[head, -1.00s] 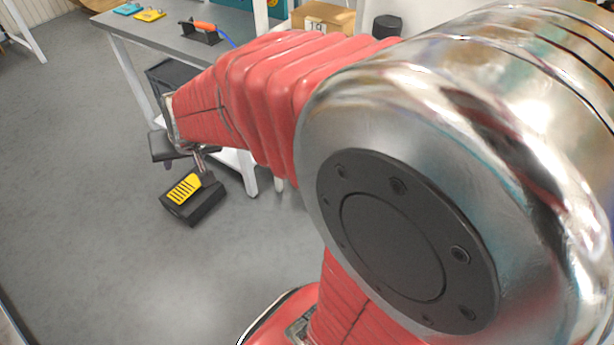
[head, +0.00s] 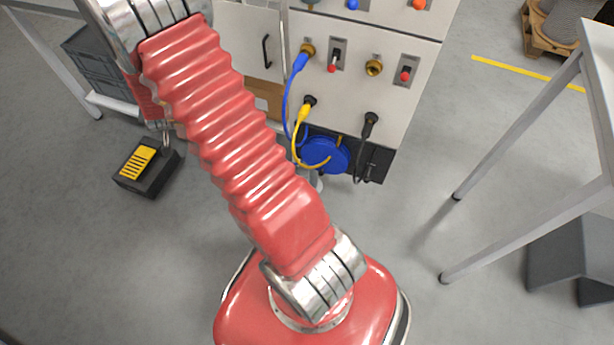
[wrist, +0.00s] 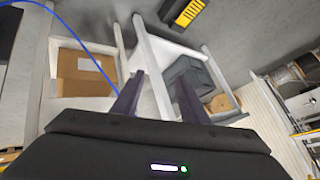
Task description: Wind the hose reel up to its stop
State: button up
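A blue round drum (head: 325,155), which looks like a reel, sits low on the front of a light panel cabinet (head: 345,95) in the head view. A yellow line and a blue line run from the panel's fittings down to it; no crank can be made out. My gripper (wrist: 157,98) shows in the wrist view with its two dark fingers apart and nothing between them. It is well away from the drum, which I cannot identify in the wrist view.
A black box with a yellow slatted top (head: 147,165) is at the left. A grey crate (wrist: 188,80) and a cardboard box (wrist: 85,72) show in the wrist view. A table leg (head: 530,125) stands at the right. The floor before the panel is clear.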

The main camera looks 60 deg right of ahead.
jog(key=s+d+f+m+g+h, duration=0.1)
jog(key=s+d+f+m, duration=0.1)
jog(key=d+f, duration=0.4)
jog(key=s+d+f+m+h, duration=0.1)
jog(key=d+f+h, duration=0.15)
jog(key=f, duration=0.65)
jog(key=m+g+h, duration=0.5)
jog(key=g+h, duration=0.1)
send_near(320, 175)
jog(key=f+v, duration=0.1)
jog(key=v, duration=0.4)
jog(key=shift+w+a+r, duration=0.15)
jog(key=shift+r, duration=0.05)
jog(key=x, duration=1.3)
jog(key=shift+d, duration=0.45)
grip_shut()
